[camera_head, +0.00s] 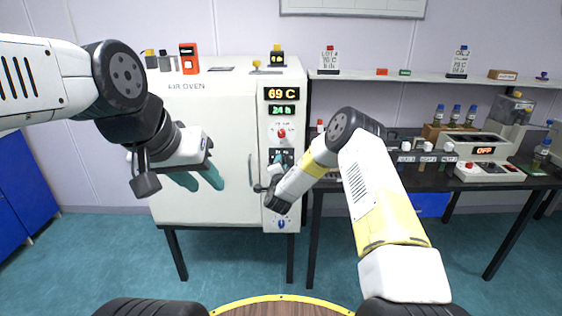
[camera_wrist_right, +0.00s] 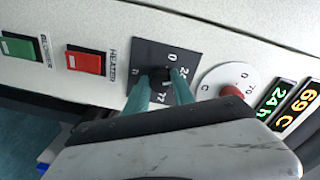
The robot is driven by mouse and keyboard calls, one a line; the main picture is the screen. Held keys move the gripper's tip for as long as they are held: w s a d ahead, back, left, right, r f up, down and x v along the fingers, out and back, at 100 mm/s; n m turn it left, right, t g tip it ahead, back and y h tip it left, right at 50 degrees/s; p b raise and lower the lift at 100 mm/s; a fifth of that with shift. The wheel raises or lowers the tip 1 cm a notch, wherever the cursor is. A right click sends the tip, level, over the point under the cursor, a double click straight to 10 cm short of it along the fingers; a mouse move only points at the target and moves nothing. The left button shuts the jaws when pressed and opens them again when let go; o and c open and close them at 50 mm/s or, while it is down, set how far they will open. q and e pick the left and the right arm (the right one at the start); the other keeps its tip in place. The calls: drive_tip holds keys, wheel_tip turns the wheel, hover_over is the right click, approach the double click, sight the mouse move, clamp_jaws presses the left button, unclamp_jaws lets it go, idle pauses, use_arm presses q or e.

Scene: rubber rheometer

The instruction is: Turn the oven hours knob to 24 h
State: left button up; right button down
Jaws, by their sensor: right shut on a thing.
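The air oven (camera_head: 205,105) is a white cabinet on black legs with a control panel on its right side. Its displays read 69 C (camera_head: 281,93) and 24 h (camera_head: 282,110). The hours knob (camera_wrist_right: 160,78) is a small dark knob on a black square dial plate (camera_wrist_right: 180,60) in the right wrist view. My right gripper (camera_wrist_right: 162,85) has its teal fingers shut on the knob; in the head view its own arm partly hides it. My left gripper (camera_head: 200,181) is in front of the oven door, with its teal fingers apart and nothing between them.
A red temperature knob (camera_wrist_right: 232,92) sits beside the hours dial. A red heater switch (camera_wrist_right: 85,62) and a green blower switch (camera_wrist_right: 24,47) lie on its other side. The oven door handle (camera_head: 250,170) is near my left gripper. A black bench (camera_head: 450,185) with instruments stands right.

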drive_tip(key=shift+d, duration=0.1)
idle(0.4)
drive_tip(key=c, duration=1.1)
unclamp_jaws()
drive_tip(key=shift+o, duration=0.2)
drive_tip(key=s, duration=0.8)
drive_tip(key=shift+w+r, duration=0.1)
